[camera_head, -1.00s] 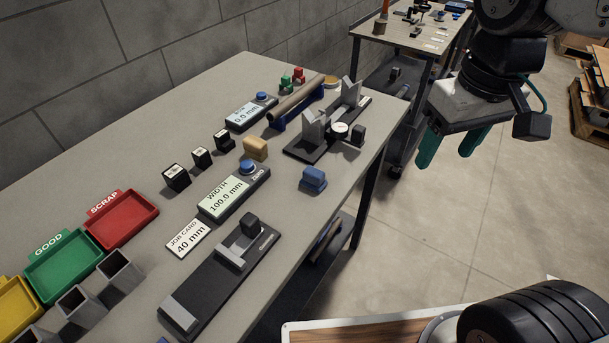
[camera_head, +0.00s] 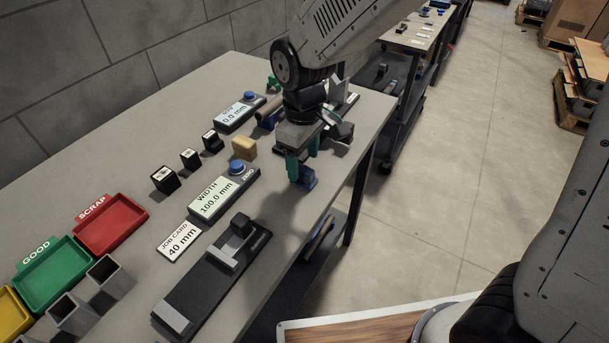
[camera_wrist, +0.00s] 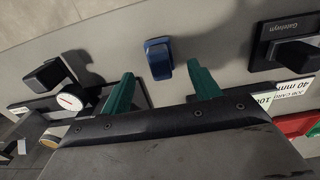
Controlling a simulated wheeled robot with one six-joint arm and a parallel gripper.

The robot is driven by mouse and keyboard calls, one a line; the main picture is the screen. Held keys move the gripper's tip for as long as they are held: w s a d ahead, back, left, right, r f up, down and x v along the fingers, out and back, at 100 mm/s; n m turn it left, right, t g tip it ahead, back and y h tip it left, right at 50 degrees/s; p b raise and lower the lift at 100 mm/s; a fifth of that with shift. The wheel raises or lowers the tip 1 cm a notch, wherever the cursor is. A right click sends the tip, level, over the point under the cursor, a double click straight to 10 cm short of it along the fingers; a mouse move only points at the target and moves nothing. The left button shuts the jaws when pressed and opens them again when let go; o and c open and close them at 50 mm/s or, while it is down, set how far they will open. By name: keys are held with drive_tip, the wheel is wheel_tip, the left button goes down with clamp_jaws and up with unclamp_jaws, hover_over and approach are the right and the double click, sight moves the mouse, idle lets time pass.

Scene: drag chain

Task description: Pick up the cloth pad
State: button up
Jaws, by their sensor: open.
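The blue pad (camera_head: 306,180), which I take to be the cloth pad, sits near the table's right edge. In the wrist view the blue pad (camera_wrist: 158,59) is upright in the picture, between the lines of the two green fingers and slightly beyond their tips. My gripper (camera_head: 301,162) is open and empty, pointing down over the pad, with its fingers partly covering it. The wrist view shows the gripper (camera_wrist: 162,77) with its fingers spread wider than the pad. I cannot tell the exact height above it.
A tan block (camera_head: 244,148) and the width display (camera_head: 222,196) stand left of my gripper. A black fixture (camera_head: 205,285) lies toward the front. A grey stand with a dial (camera_wrist: 70,101) is close beside one finger. The table's right edge is near.

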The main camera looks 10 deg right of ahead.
sight(304, 169)
wheel_tip(304, 169, down, 4)
drive_tip(key=shift+f, duration=0.1)
drive_tip(key=c, duration=1.1)
drive_tip(key=shift+r, duration=0.2)
wheel_tip(304, 169, up, 4)
drive_tip(key=shift+s+f, duration=0.1)
drive_tip(key=shift+f, duration=0.05)
drive_tip(key=s, duration=1)
drive_tip(key=s+r, duration=0.1)
drive_tip(key=s, duration=0.5)
drive_tip(key=shift+d, duration=0.3)
